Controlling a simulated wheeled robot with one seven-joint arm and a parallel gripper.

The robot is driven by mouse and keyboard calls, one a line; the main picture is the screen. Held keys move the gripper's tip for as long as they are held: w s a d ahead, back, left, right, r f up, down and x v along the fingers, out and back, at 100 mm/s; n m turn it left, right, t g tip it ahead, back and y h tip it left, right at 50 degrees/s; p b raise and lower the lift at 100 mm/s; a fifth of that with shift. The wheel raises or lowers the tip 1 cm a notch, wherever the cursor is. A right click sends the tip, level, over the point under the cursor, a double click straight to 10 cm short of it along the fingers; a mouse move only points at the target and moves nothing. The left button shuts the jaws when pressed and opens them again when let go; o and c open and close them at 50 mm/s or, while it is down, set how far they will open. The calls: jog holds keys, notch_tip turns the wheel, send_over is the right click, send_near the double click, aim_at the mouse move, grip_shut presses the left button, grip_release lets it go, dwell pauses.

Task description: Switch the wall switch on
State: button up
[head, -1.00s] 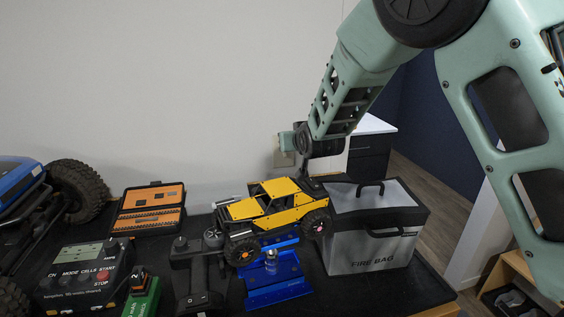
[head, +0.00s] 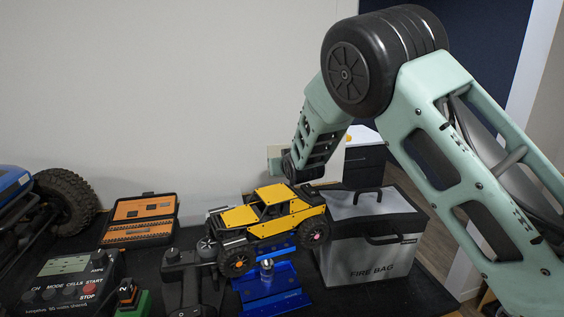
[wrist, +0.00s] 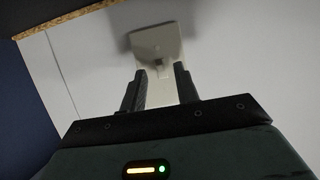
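The wall switch is a pale plate (wrist: 152,38) on the white wall in the upper middle of the wrist view, with a small darker part near its lower edge. My gripper (wrist: 160,70) points toward it, its two dark fingers apart with nothing held between them. The fingertips appear just below the plate in the picture; I cannot tell whether they touch anything. In the head view the switch plate (head: 274,157) shows only in part, beside the end of my arm, which hides the rest. The gripper fingers are not clearly visible there. The switch's state is unclear.
A yellow crawler (head: 265,220) stands on a blue stand (head: 275,290) below my arm. A grey fire bag (head: 372,250) stands to its right. An orange tool case (head: 142,217), a charger (head: 75,285) and a black-tyred vehicle (head: 65,200) occupy the left. The wall above is clear.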

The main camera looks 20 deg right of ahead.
jog(key=shift+w+f, duration=0.15)
jog(key=shift+w, duration=0.25)
jog(key=shift+c, duration=0.3)
grip_shut()
